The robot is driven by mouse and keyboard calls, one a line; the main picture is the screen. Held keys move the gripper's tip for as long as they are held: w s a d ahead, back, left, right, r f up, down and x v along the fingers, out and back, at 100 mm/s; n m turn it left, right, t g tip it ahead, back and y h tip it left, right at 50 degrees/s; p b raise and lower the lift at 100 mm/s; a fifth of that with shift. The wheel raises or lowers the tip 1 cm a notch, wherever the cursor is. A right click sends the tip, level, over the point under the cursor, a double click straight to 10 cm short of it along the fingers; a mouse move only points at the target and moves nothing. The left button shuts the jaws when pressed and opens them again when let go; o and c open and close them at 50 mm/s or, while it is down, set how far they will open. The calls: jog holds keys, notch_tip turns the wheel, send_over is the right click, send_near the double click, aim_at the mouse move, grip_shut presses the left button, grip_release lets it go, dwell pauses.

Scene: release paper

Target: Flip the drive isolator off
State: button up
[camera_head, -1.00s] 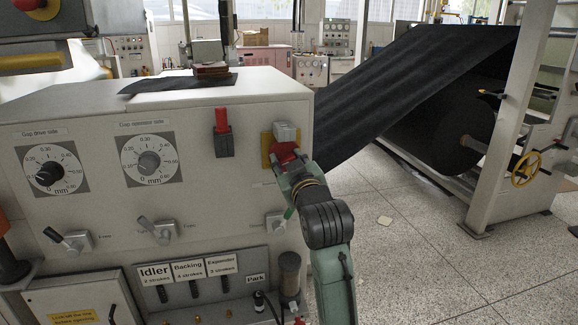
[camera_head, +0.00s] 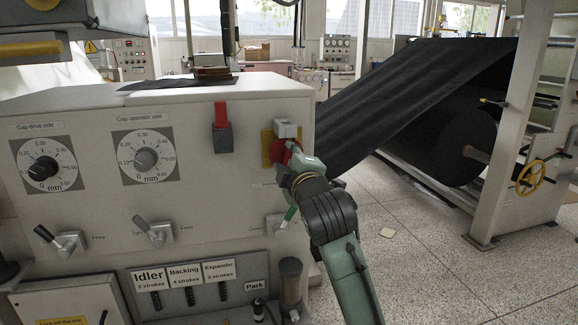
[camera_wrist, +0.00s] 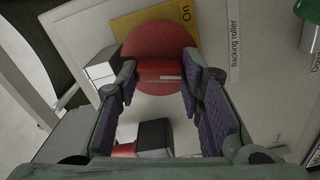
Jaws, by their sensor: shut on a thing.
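The drive isolator is a red rotary switch (camera_head: 276,151) on a yellow plate (camera_head: 266,137) at the right end of the grey cabinet's front. In the wrist view its round red disc (camera_wrist: 160,42) and red handle bar (camera_wrist: 160,69) show, with the word "On" on the yellow plate (camera_wrist: 148,23). My gripper (camera_head: 287,156) is at the switch and partly covers it. In the wrist view my gripper (camera_wrist: 160,88) has its purple-padded fingers on both sides of the handle bar, shut on it.
A grey box (camera_head: 286,129) sits just above the switch. A red-and-black part (camera_head: 222,130) is to its left. Gap dials (camera_head: 145,158) and levers (camera_head: 155,233) are farther left. A black roll (camera_head: 465,145) stands at right, with open floor between.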

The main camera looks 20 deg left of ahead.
jog(key=shift+f+n+b, duration=0.1)
jog(key=shift+n+b, duration=0.5)
jog(key=shift+n, duration=1)
jog(key=o, duration=1.2)
jog(key=shift+c, duration=0.2)
jog(key=v, duration=0.8)
